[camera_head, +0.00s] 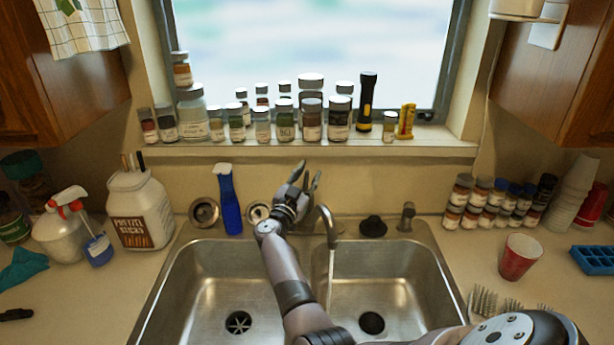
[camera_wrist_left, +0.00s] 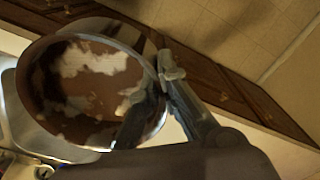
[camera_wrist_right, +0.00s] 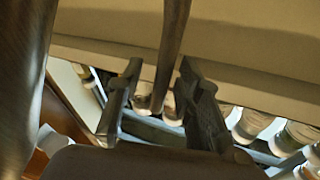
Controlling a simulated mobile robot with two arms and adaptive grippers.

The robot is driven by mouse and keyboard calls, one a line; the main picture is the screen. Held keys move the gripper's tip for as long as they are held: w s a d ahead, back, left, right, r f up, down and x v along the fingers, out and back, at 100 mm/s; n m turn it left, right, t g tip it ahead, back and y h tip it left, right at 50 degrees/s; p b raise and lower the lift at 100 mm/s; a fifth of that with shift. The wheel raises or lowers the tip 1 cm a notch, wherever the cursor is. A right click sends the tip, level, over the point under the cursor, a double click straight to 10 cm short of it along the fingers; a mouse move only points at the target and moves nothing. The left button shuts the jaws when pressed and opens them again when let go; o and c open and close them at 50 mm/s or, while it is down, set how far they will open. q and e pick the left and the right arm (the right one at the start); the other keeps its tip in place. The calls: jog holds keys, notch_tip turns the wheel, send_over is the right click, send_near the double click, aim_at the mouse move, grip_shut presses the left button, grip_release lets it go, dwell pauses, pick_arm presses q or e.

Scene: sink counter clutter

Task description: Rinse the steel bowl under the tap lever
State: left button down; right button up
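The steel bowl (camera_wrist_left: 90,85) is in the left wrist view, with brown and white patches across its inside. My left gripper (camera_wrist_left: 152,92) has one finger inside the bowl and one outside, shut on its rim. Neither shows in the head view. My right gripper (camera_head: 305,180) is open behind the sink, beside the tap (camera_head: 327,222). A thin water stream (camera_head: 331,275) falls from the tap into the right basin. In the right wrist view a dark metal rod (camera_wrist_right: 174,45), perhaps the tap lever, appears between the open fingers (camera_wrist_right: 160,75); contact cannot be told.
The double sink (camera_head: 225,275) lies below my right arm. Several jars (camera_head: 285,120) line the sill.

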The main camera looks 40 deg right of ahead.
jog(key=v, duration=0.7)
jog(key=shift+s+a, duration=0.2)
jog(key=shift+a, duration=0.05)
jog(key=shift+f, duration=0.1)
dwell(0.4)
